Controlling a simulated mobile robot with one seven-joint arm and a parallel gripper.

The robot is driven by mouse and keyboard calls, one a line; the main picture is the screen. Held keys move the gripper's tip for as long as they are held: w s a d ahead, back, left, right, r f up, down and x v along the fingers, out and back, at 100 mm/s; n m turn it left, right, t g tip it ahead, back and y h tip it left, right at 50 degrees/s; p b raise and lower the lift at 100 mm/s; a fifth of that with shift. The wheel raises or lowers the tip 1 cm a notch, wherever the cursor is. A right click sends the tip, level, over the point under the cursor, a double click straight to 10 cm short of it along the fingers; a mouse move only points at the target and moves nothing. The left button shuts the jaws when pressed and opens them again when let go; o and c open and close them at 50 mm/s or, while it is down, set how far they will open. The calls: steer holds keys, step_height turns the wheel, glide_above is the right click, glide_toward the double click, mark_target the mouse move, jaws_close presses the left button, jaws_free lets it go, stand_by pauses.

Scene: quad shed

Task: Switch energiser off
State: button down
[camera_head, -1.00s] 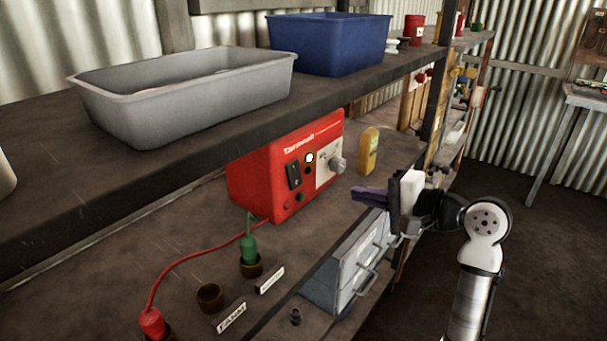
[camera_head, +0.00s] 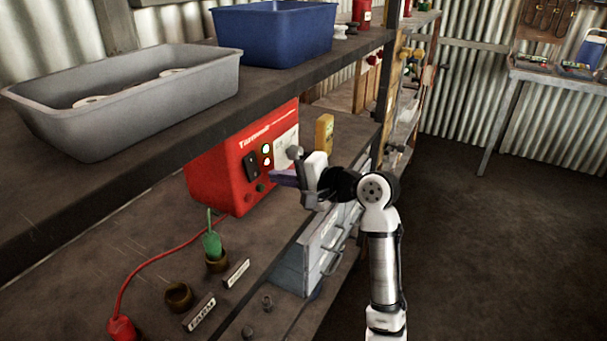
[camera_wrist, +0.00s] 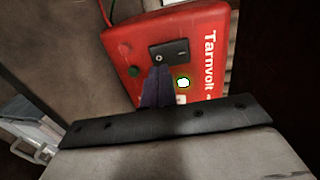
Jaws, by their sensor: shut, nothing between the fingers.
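The red energiser box (camera_head: 222,172) stands on the shelf under the upper board. In the wrist view the energiser (camera_wrist: 205,55) appears turned, with the rocker switch (camera_wrist: 169,51) just beyond my fingertips. My gripper (camera_head: 272,177) is shut and empty, its purple fingers in front of the box's lower right front. In the wrist view my gripper (camera_wrist: 160,70) points at the switch's lower edge; I cannot tell whether it touches. The dial is mostly hidden behind my gripper.
A green plug (camera_head: 211,243) stands in a socket, beside an empty socket (camera_head: 178,296). A red plug (camera_head: 122,328) has a red lead. A yellow device (camera_head: 324,132) stands right of the energiser. The upper shelf holds a grey tray (camera_head: 130,110) and blue bin (camera_head: 275,38).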

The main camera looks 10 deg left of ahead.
mark_target(255, 175)
steer(key=p+x, duration=0.1)
steer(key=x, duration=0.3)
steer(key=shift+a, duration=0.15)
steer(key=shift+f, duration=0.1)
steer(key=shift+w+a+f+y+b, duration=0.1)
steer(key=shift+a+f+y+b, duration=0.35)
steer(key=shift+y+b, duration=0.2)
steer(key=shift+d+r+t, duration=0.15)
steer(key=shift+r+t, duration=0.15)
steer(key=shift+r, duration=0.05)
steer(key=shift+f, duration=0.15)
